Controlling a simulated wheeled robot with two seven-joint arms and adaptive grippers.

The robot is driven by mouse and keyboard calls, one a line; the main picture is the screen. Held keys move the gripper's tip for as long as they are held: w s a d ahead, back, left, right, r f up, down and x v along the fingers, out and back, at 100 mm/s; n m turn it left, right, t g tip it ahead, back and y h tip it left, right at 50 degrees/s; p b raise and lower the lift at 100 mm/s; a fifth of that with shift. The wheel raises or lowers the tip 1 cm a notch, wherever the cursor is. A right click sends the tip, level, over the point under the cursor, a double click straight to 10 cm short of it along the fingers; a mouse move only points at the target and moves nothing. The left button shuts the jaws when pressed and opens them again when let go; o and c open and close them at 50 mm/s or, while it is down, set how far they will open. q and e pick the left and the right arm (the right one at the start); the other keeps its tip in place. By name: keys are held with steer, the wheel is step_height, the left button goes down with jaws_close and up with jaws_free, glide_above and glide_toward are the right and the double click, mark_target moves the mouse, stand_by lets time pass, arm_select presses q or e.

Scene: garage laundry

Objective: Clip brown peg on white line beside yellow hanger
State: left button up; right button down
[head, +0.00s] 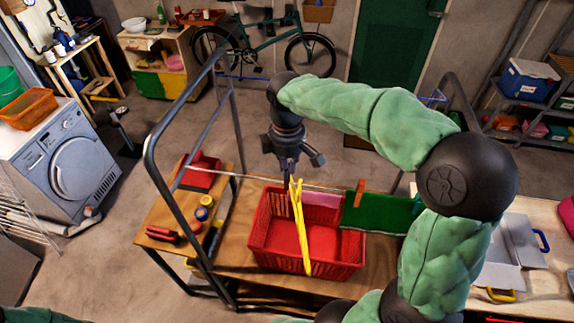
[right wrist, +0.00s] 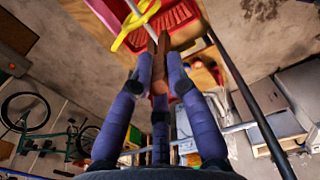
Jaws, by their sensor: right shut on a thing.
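The white line (head: 225,173) runs across a dark metal frame. The yellow hanger (head: 301,230) hangs from it over a red basket; the hanger also shows at the top of the right wrist view (right wrist: 127,28). My right gripper (head: 287,180) is just left of the hanger, pointing down at the line. In the right wrist view its fingers are shut on the brown peg (right wrist: 160,78), whose far end points toward the line and hanger. I cannot tell whether the peg touches the line. My left gripper is out of view.
The red basket (head: 262,250) stands on a wooden table below the line. An orange-brown peg (head: 359,192) sits on the line at a green cloth (head: 378,215), right of the hanger; a pink cloth (head: 322,199) hangs between. The frame's dark post (head: 178,205) stands left of my gripper.

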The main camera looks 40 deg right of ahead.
steer(key=shift+f+b, duration=0.8)
steer(key=shift+f, duration=0.55)
steer(key=c, duration=1.1)
jaws_free()
steer(key=shift+r, duration=0.1)
steer(key=shift+c, duration=0.2)
step_height(320, 180, up, 12)
steer(key=shift+r, duration=0.1)
